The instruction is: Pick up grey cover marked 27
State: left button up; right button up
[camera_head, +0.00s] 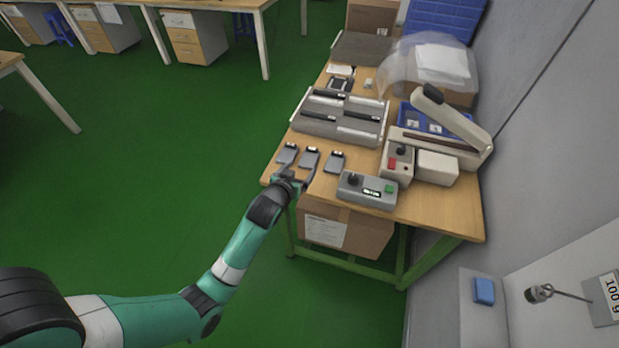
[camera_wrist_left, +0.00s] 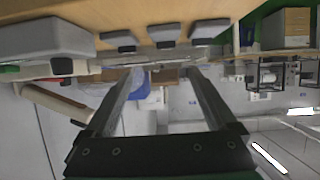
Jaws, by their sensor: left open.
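Three small grey covers lie in a row near the front left of the wooden table: a left one (camera_head: 287,154), a middle one (camera_head: 309,158) and a right one (camera_head: 335,161). Their marks are too small to read, so I cannot tell which is 27. My left gripper (camera_head: 296,174) is open at the table's front edge, close to the left and middle covers. In the left wrist view the scene is upside down; the open fingers (camera_wrist_left: 162,76) have nothing between them, and the covers (camera_wrist_left: 164,36) show beyond the tips. My right gripper is not in view.
A grey control box (camera_head: 367,191) stands right of the covers. A grey fixture (camera_head: 341,116) with dark bars lies behind them. A beige lever press (camera_head: 450,130) and blue tray (camera_head: 425,119) are at right. A cardboard box (camera_head: 345,228) sits under the wooden table (camera_head: 440,215).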

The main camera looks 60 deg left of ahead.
pick_arm(q)
jog(key=f, duration=0.1)
jog(key=s+f, duration=0.1)
jog(key=shift+a+f, duration=0.2)
jog(key=shift+f, duration=0.1)
jog(key=b, duration=0.3)
send_near(309, 159)
jog(key=shift+x, duration=1.2)
jog(key=shift+w+f, duration=0.15)
jog(key=shift+w+a+f+b, duration=0.2)
jog(key=shift+f+b, duration=0.05)
jog(key=shift+b, duration=0.35)
jog(key=b+x, duration=0.3)
jog(key=x, duration=0.1)
jog(key=shift+a+r, duration=0.1)
jog(key=shift+a, duration=0.05)
jog(key=shift+w+a, duration=0.15)
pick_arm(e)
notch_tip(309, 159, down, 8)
pick_arm(q)
jog(key=c, duration=1.1)
